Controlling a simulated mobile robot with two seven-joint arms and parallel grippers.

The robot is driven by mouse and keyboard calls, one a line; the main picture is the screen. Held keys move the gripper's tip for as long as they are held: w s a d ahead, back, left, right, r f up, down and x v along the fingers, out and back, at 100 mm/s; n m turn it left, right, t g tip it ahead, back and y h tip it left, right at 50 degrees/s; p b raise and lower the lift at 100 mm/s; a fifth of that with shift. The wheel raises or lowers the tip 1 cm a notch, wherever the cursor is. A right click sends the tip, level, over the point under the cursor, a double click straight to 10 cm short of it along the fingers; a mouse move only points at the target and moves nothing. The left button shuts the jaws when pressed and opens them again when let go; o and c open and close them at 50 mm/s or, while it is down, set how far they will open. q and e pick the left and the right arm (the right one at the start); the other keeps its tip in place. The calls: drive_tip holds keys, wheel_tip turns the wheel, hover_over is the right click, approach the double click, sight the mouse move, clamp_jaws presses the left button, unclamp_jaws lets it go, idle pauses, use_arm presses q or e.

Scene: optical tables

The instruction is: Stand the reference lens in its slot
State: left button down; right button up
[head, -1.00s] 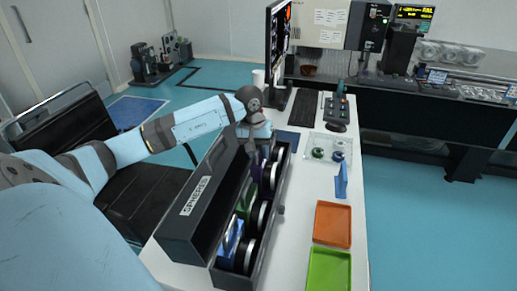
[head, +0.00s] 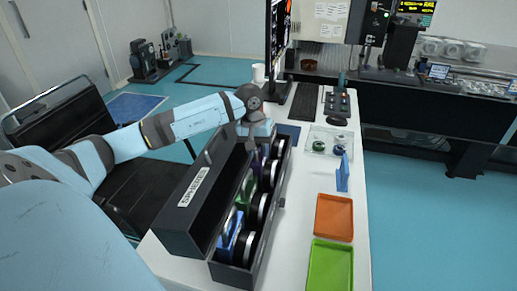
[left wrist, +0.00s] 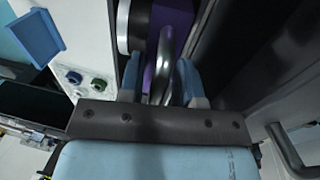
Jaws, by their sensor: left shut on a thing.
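A long black case (head: 190,190) with a label stands on the white table. It holds several dark round lenses on coloured blocks: blue (head: 229,236), green (head: 240,203) and purple. My left gripper (head: 258,140) is at the case's far end, pointing down. In the left wrist view its two blue fingers (left wrist: 162,85) are shut on a thin, grey, rounded piece, apparently the reference lens (left wrist: 165,62) seen edge-on. A purple block (left wrist: 178,22) is just beyond it. The lens's lower part and its slot are hidden. My right gripper is not in view.
Right of the case are an orange tray (head: 334,217), a green tray (head: 331,266), an upright blue piece (head: 343,174) and a clear tray with small round parts (head: 319,147). A monitor (head: 278,48) and keyboard stand behind. White table strips between them are clear.

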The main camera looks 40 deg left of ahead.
use_arm(q)
drive_tip(key=shift+f+b, duration=0.3)
drive_tip(key=shift+b, duration=0.05)
drive_tip(key=shift+c, duration=0.9)
unclamp_jaws()
drive_tip(key=shift+o, duration=0.7)
drive_tip(key=shift+d, duration=0.1)
drive_tip(key=shift+c, duration=0.6)
